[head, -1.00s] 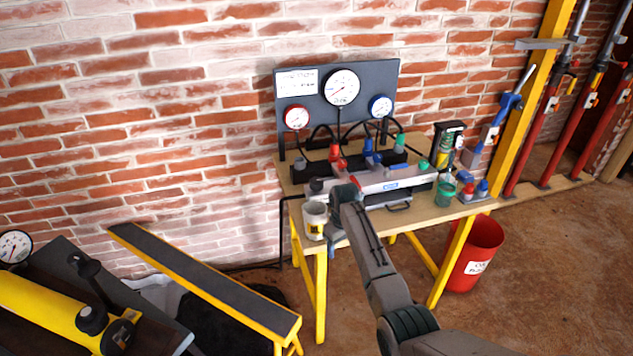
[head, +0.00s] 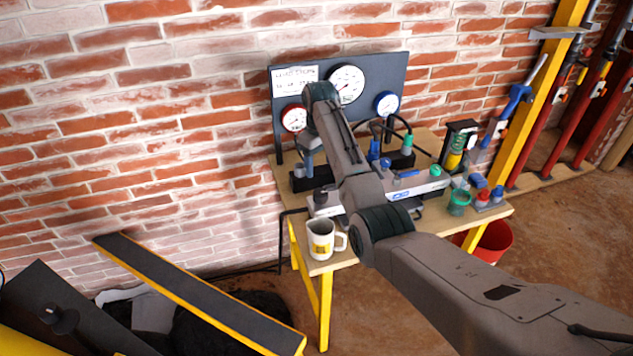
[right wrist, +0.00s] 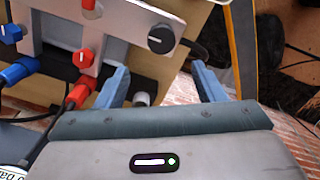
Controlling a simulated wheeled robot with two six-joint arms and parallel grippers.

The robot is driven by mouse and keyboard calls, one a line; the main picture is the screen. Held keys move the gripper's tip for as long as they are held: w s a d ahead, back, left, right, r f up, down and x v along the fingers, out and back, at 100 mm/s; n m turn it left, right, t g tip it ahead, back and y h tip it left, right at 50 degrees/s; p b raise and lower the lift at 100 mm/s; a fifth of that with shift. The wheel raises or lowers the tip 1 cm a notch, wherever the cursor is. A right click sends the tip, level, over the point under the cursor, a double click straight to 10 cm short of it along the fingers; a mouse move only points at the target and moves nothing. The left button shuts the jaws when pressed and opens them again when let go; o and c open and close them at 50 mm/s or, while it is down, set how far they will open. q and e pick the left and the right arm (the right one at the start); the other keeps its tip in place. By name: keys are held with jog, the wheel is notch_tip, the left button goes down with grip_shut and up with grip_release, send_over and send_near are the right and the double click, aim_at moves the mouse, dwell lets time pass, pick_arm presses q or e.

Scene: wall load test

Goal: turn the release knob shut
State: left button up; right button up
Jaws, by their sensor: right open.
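The black release knob (right wrist: 161,39) sits at the end of a light grey manifold (right wrist: 122,22) in the right wrist view. In the head view the knob (head: 320,195) is at the left end of the manifold on the bench. My right gripper (right wrist: 160,66) is open, its two blue-grey fingers apart, with the knob showing beyond and between the tips, not touched. In the head view my right gripper (head: 309,158) hangs above and behind the knob, partly hidden by my arm. My left gripper is out of view.
A white mug (head: 320,240) stands at the bench's front left corner. A gauge panel (head: 390,73) stands behind, with hoses and red and blue connectors (right wrist: 15,70) close by. A green cup (head: 458,203) and yellow post (head: 530,95) are to the right.

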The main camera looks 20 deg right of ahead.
jog(key=p, duration=0.2)
send_over(321, 193)
jog(key=f, duration=0.5)
jog(key=shift+s+a, duration=0.1)
jog(key=shift+s, duration=0.1)
jog(key=f, duration=0.4)
jog(key=shift+w+f, duration=0.1)
jog(key=shift+w, duration=0.25)
jog(key=shift+f, duration=0.3)
jog(key=shift+s, duration=0.1)
jog(key=shift+c, duration=0.2)
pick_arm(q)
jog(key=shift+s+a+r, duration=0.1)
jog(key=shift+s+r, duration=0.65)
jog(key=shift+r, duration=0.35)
pick_arm(e)
jog(key=c, duration=0.9)
